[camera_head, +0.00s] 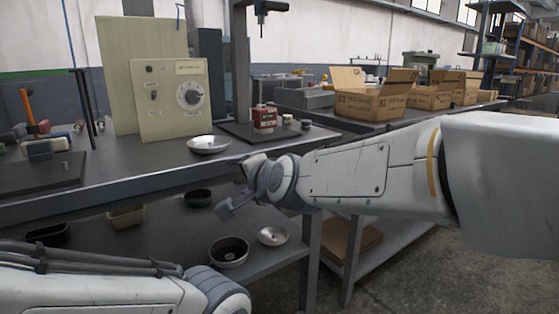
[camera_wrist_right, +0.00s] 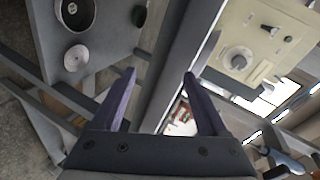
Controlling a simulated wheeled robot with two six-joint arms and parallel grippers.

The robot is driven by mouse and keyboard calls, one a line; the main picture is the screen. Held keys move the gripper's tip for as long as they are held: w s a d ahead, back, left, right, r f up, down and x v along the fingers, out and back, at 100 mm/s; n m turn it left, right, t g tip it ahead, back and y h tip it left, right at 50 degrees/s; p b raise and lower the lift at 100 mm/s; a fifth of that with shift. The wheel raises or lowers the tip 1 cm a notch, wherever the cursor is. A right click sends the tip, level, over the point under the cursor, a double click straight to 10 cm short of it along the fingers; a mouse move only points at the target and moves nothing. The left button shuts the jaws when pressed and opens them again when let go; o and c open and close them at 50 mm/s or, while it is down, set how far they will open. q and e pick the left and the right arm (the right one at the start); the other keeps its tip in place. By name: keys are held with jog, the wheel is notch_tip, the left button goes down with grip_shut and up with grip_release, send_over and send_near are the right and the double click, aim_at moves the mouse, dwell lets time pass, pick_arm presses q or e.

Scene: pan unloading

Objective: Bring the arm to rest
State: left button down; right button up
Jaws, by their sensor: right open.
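My right gripper (camera_head: 236,187) is open with nothing between its fingers, in front of the upper workbench's front edge (camera_head: 150,198). In the right wrist view the two fingers of my right gripper (camera_wrist_right: 160,75) are spread apart, with only the bench edge and background behind the gap. My left arm shows at the bottom left of the head view; its gripper is out of the picture. A dark round pan (camera_head: 229,251) sits on the lower shelf, beside a shallow silver dish (camera_head: 273,236). A white metal bowl (camera_head: 208,144) stands on the upper bench.
The lower shelf (camera_head: 180,240) also holds a dark green bowl (camera_head: 198,197), a tan container (camera_head: 127,216) and a black container (camera_head: 48,234). Cardboard boxes (camera_head: 370,100) stand farther right.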

jog(key=s+d+f+n+g+h, duration=0.2)
jog(key=d+f, duration=0.5)
jog(key=f, duration=0.2)
jog(key=s+d+f+n+g+h, duration=0.2)
jog(key=d+f+n, duration=0.1)
jog(key=d+f, duration=0.5)
jog(key=s+d+f+n+g+h, duration=0.35)
jog(key=s+d+f+g, duration=0.25)
jog(key=s+d+f, duration=0.7)
jog(key=s+a+r+n+g+y, duration=0.1)
jog(key=s+a+r+n, duration=0.3)
jog(key=s+a, duration=0.35)
jog(key=s+a+r+n+g+y, duration=0.1)
jog(key=s+a+r+n, duration=0.3)
jog(key=s+a, duration=0.3)
notch_tip(320, 180, up, 37)
jog(key=a+p, duration=0.1)
jog(key=p, duration=3.6)
jog(key=shift+w, duration=0.25)
